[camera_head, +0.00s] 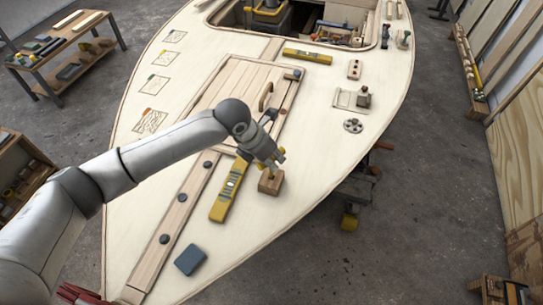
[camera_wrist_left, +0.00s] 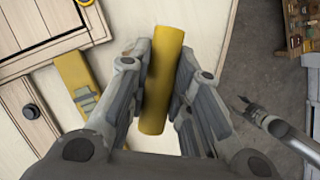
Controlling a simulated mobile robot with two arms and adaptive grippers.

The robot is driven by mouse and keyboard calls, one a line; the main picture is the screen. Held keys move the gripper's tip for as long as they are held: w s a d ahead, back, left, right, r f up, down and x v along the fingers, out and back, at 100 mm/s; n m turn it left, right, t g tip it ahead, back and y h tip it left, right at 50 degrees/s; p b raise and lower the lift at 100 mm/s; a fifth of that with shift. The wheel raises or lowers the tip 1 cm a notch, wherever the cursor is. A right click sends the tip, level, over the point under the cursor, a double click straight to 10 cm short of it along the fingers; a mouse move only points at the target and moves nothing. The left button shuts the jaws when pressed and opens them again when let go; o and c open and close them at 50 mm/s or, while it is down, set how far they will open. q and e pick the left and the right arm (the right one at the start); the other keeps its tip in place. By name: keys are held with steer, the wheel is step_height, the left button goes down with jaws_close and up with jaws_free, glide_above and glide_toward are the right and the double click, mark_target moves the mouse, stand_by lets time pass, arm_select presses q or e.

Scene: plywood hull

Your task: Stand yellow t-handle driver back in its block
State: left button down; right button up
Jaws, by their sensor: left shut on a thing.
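The yellow T-handle driver (camera_wrist_left: 163,80) is between the fingers of my left gripper (camera_wrist_left: 160,92), which is shut on its thick yellow bar. In the head view my left gripper (camera_head: 272,158) is right above the small brown wooden block (camera_head: 268,183) on the pale deck. Some yellow shows at the fingers, just over the block's top. I cannot tell whether the driver's shaft is inside the block or above it. In the wrist view the handle and fingers hide the block. My right gripper is not in view.
A yellow level (camera_head: 225,198) lies just left of the block, and a dark blue-grey box (camera_head: 190,260) lies nearer the bow. A round grey flange (camera_head: 353,125) lies to the right. The deck right of the block is clear up to the hull edge.

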arm_select(q)
steer(key=shift+f+b, duration=0.45)
steer(key=shift+f, duration=0.35)
steer(key=c, duration=1.2)
jaws_free()
steer(key=shift+c, duration=0.2)
steer(key=shift+r, duration=0.15)
steer(key=v, duration=1.1)
steer(key=shift+s+a+r, duration=0.1)
steer(key=shift+a+r, duration=0.1)
steer(key=shift+r, duration=0.15)
